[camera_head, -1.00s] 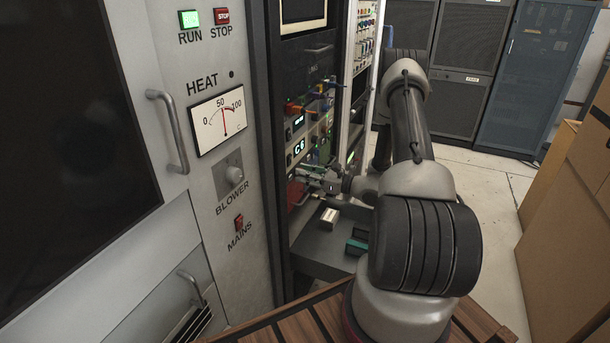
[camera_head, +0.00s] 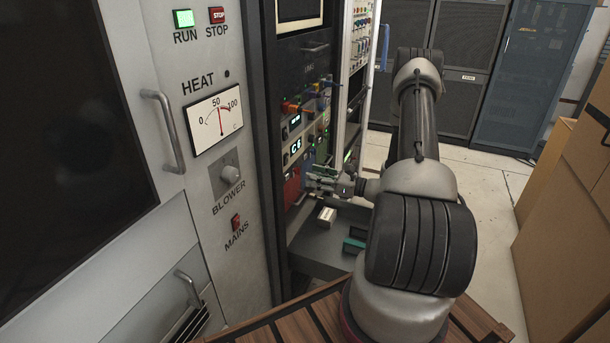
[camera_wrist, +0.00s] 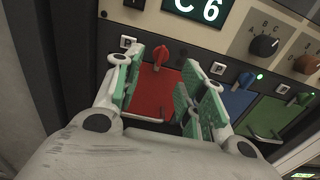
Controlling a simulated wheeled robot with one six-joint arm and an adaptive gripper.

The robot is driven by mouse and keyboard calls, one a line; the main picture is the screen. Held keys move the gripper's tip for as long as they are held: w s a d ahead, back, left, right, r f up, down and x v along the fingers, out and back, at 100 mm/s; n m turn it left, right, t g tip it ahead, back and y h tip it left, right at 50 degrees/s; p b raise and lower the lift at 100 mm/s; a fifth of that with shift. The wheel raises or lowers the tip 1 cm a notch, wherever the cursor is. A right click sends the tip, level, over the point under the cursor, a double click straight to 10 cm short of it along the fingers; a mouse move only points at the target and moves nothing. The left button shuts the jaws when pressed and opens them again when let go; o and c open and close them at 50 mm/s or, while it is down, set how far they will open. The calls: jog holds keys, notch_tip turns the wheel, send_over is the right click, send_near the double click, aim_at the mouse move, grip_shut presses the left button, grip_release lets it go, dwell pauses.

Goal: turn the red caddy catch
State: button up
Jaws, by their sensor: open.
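The red catch (camera_wrist: 161,55) is a small red knob at the top of the red caddy (camera_wrist: 155,95) in the wrist view. The red caddy also shows in the head view (camera_head: 292,187), low in the dark rack. My gripper (camera_wrist: 165,70) is open in front of the red caddy, its green-padded fingers on either side of it. The catch lies beyond and between the fingertips, and I cannot tell whether they touch it. In the head view my gripper (camera_head: 312,178) is small and partly hides the caddies.
A blue caddy (camera_wrist: 236,103) and a green caddy (camera_wrist: 270,117) with their own catches sit to the right. A "C6" display (camera_wrist: 197,10) and dark knobs are above. A grey shelf (camera_head: 320,245) below holds a pale block (camera_head: 326,217) and a teal item (camera_head: 354,243).

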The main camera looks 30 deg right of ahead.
jog(key=v, duration=0.6)
jog(key=shift+s+d, duration=0.2)
jog(key=shift+s, duration=0.1)
jog(key=shift+f, duration=0.1)
